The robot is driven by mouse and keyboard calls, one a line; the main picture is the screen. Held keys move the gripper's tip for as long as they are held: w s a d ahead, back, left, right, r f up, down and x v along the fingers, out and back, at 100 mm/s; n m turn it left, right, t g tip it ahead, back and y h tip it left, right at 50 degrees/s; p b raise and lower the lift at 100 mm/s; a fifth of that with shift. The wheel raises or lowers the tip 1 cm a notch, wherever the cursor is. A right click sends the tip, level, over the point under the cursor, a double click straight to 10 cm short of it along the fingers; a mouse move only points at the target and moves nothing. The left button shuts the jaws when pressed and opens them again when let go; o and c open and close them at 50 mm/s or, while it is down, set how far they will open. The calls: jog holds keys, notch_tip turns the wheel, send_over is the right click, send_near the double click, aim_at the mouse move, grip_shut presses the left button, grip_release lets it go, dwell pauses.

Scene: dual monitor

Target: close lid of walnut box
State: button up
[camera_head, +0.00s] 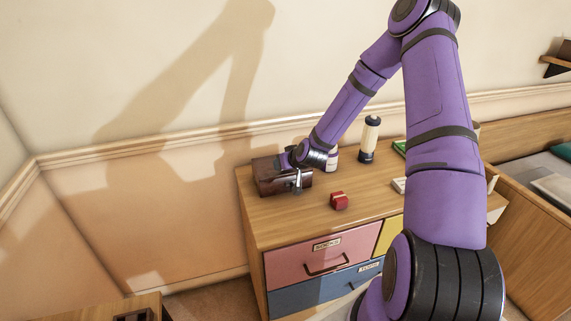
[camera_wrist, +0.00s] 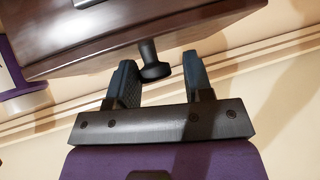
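The dark brown walnut box (camera_head: 268,185) sits at the left end of the dresser top. My gripper (camera_head: 284,160) is at the box's upper side, and my wrist hides part of the box. In the wrist view a glossy brown wooden part of the box (camera_wrist: 130,35) fills the top, with a small dark knob (camera_wrist: 153,70) at its lower edge. My gripper (camera_wrist: 161,68) is open there, its two dark fingers on either side of the knob with gaps showing. I cannot tell how far the lid is open.
A small red box (camera_head: 339,201) lies on the dresser top (camera_head: 300,211) right of the walnut box. A black and cream bottle (camera_head: 369,140) stands behind, and a purple-and-white item (camera_head: 332,160) is beside my wrist. The wall is close behind.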

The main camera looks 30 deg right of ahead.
jog(key=shift+s+d+f, duration=0.3)
jog(key=shift+s+f, duration=0.15)
jog(key=shift+s, duration=0.05)
jog(key=shift+s+r, duration=0.2)
jog(key=r+v, duration=0.1)
jog(key=v, duration=0.9)
jog(key=shift+w+a, duration=0.25)
jog(key=shift+w, duration=0.15)
jog(key=shift+r, duration=0.1)
